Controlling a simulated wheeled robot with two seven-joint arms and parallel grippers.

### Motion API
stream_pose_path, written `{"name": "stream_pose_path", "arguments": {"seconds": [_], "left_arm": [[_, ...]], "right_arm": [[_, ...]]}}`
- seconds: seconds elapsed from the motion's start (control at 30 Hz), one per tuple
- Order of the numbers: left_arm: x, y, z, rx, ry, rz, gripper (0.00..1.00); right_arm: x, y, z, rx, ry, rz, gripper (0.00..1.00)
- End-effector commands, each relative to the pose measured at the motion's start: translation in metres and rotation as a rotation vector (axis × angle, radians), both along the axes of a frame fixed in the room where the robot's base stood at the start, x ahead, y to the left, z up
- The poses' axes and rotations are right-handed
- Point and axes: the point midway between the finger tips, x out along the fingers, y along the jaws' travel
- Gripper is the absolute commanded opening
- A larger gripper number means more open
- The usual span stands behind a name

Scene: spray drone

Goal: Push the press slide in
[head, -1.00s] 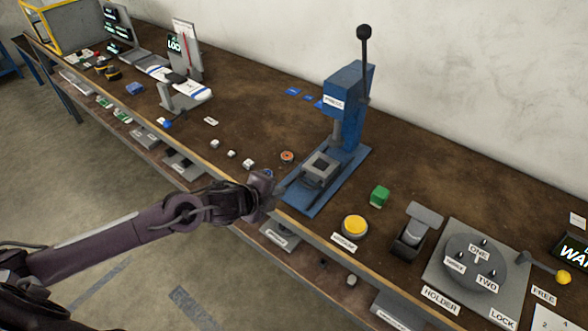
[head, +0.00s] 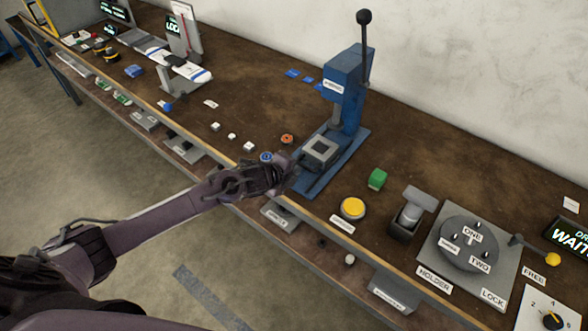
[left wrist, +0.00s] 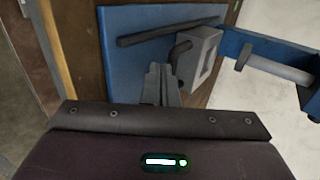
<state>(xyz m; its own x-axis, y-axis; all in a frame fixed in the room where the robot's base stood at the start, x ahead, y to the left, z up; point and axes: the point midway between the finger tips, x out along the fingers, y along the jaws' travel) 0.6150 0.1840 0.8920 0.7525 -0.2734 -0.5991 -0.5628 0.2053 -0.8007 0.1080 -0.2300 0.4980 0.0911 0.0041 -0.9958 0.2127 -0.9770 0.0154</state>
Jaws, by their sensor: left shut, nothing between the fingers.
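The blue press (head: 343,95) stands on its blue base plate (head: 352,150) on the workbench, with its lever upright. The press slide (head: 321,149) is a grey block with a square recess, low at the front of the press. My left gripper (head: 292,170) is shut and empty at the slide's front end. In the left wrist view the shut fingers (left wrist: 163,85) point at the slide block (left wrist: 199,60) and its dark handle. Whether they touch it I cannot tell. My right gripper is not in view.
A yellow button (head: 352,208), a green block (head: 377,178) and a round holder fixture (head: 467,245) stand right of the press. An orange ring (head: 287,138) and several small white pieces lie to the left. The wall is behind.

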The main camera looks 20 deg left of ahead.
Motion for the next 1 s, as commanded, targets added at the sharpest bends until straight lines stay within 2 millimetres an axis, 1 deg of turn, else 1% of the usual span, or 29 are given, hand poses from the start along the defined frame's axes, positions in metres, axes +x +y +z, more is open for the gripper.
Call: {"name": "stream_pose_path", "arguments": {"seconds": [0.23, 0.3, 0.37, 0.5, 0.6, 0.7, 0.8, 1.0], "left_arm": [[0.000, 0.000, 0.000, 0.000, -0.001, 0.000, 0.00], [0.003, -0.001, -0.001, -0.001, -0.002, 0.001, 0.00], [0.009, -0.003, -0.002, -0.002, -0.003, 0.001, 0.00], [0.038, -0.013, -0.005, -0.005, -0.008, 0.003, 0.00], [0.056, -0.020, -0.005, -0.004, -0.006, 0.003, 0.00], [0.069, -0.025, -0.004, -0.003, -0.004, 0.001, 0.00], [0.075, -0.027, -0.002, -0.001, -0.001, 0.002, 0.00], [0.076, -0.027, 0.000, -0.001, 0.000, 0.001, 0.00]], "right_arm": [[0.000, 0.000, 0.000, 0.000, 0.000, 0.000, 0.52], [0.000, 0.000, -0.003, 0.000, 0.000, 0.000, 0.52], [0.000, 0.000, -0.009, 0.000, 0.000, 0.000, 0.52], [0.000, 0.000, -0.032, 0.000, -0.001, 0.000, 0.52], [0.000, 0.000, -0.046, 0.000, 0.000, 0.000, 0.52], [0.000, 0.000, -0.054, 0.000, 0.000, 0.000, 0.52], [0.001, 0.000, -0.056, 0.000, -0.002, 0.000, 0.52], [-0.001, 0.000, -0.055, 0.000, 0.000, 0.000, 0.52]]}}
